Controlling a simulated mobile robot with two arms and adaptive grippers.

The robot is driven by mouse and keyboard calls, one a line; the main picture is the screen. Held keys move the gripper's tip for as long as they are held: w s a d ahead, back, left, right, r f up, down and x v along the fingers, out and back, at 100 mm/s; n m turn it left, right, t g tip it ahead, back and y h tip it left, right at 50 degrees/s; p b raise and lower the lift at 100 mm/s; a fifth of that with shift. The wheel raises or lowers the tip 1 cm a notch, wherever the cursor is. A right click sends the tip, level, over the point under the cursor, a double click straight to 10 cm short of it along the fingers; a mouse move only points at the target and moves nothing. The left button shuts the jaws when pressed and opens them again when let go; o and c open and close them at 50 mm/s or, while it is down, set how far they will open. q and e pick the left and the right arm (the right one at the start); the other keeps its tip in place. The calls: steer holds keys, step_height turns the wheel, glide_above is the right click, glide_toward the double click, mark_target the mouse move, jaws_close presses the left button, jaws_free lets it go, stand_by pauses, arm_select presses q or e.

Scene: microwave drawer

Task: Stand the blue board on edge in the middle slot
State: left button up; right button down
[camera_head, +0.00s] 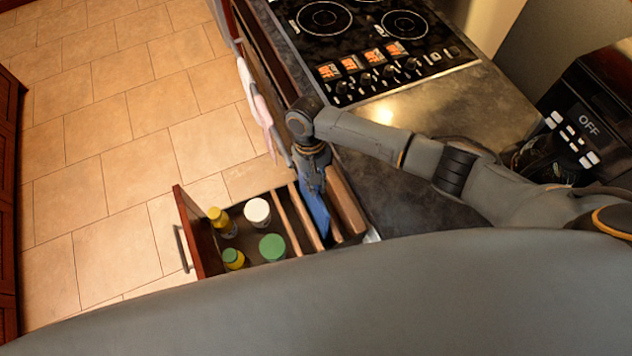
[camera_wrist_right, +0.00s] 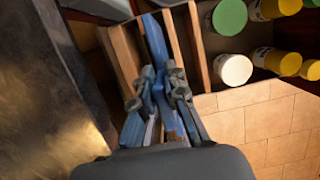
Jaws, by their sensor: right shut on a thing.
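The blue board (camera_head: 316,212) is on edge, slightly tilted in the picture, in line with the middle slot between the wooden dividers (camera_head: 305,218) of the open drawer (camera_head: 186,232). In the right wrist view the blue board (camera_wrist_right: 154,38) runs between the dividers (camera_wrist_right: 176,46), with dividers on both sides. My right gripper (camera_head: 313,172) is above the drawer, shut on the board's near upper part; its fingers also show in the wrist view (camera_wrist_right: 158,88). The board's lower edge is hidden, so I cannot tell whether it touches the drawer floor. My left gripper is out of view.
Several jars and bottles stand in the drawer's left part, including a white-lidded jar (camera_head: 257,212) and a green-lidded jar (camera_head: 272,247). The counter (camera_head: 430,112) with the stove (camera_head: 360,40) lies right of the drawer. The tiled floor (camera_head: 110,150) is clear.

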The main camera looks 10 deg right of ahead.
steer(key=shift+f+b, duration=0.7)
steer(key=shift+f, duration=0.65)
steer(key=shift+f+b, duration=0.7)
steer(key=shift+f, duration=0.55)
